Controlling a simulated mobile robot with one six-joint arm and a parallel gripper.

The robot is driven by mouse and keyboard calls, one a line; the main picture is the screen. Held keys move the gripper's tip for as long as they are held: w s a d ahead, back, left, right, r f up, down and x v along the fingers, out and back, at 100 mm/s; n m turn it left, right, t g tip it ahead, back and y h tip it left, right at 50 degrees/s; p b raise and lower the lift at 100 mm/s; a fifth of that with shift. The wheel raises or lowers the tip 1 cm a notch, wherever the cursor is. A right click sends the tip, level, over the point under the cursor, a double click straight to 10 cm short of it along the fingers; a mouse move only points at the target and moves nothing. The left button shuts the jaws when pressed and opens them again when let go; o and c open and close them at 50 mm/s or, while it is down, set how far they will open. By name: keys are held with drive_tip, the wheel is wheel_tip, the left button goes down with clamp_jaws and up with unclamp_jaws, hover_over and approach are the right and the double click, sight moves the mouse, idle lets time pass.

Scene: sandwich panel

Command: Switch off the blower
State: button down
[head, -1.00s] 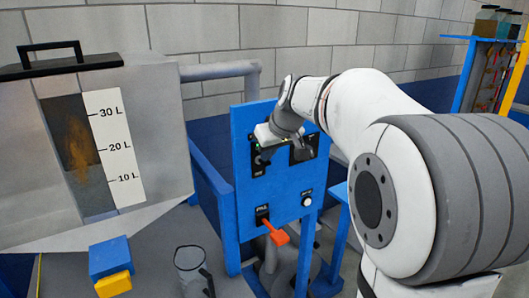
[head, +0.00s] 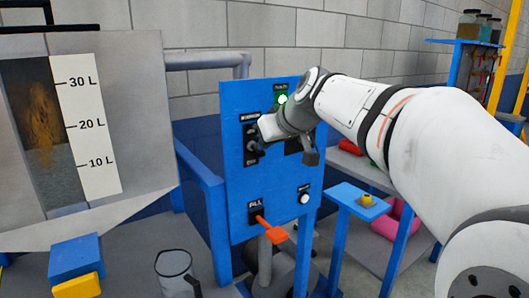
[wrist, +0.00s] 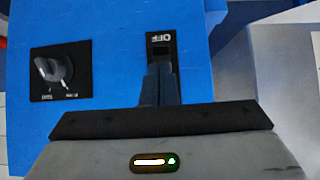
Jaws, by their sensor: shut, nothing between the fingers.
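The blue control panel (head: 232,185) stands in the middle of the head view. A black plate marked OFF (wrist: 160,40) with a dark slot, probably a switch, is straight ahead in the wrist view. My gripper (wrist: 160,70) is shut and empty, its fingertips over the lower part of that plate. The fingers hide part of the switch, and I cannot tell whether they touch it. In the head view my gripper (head: 290,142) covers the panel's upper right. A rotary knob (wrist: 52,70) on a black plate is to the left; it also shows in the head view (head: 252,146).
A lit green lamp (head: 282,99) is at the panel's top. An orange FILL lever (head: 270,229) sticks out below, with a white button (head: 304,198) to its right. A tank with a litre scale (head: 130,130) stands left, and a jug (head: 173,264) stands below.

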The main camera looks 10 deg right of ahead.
drive_tip(key=shift+a+r+p, duration=0.2)
drive_tip(key=shift+r+p, duration=0.3)
drive_tip(key=shift+r, duration=0.4)
drive_tip(key=shift+r, duration=0.1)
drive_tip(key=p+v, duration=0.1)
drive_tip(key=v, duration=1.2)
drive_tip(key=shift+w+r+p, duration=0.3)
drive_tip(key=shift+r+p, duration=0.05)
drive_tip(key=shift+p, duration=0.05)
drive_tip(key=shift+a, duration=0.1)
drive_tip(key=s+d+f+m+g+h+p, duration=0.2)
drive_tip(key=s+f, duration=0.7)
drive_tip(key=f, duration=0.5)
drive_tip(key=s+d+f+m+g+h+p, duration=0.2)
drive_tip(key=s+f, duration=0.7)
drive_tip(key=f, duration=0.5)
drive_tip(key=shift+s+d+f+m+g+h+p, duration=0.15)
drive_tip(key=shift+d+f+m+g+h+p, duration=0.2)
drive_tip(key=shift+m+g, duration=0.65)
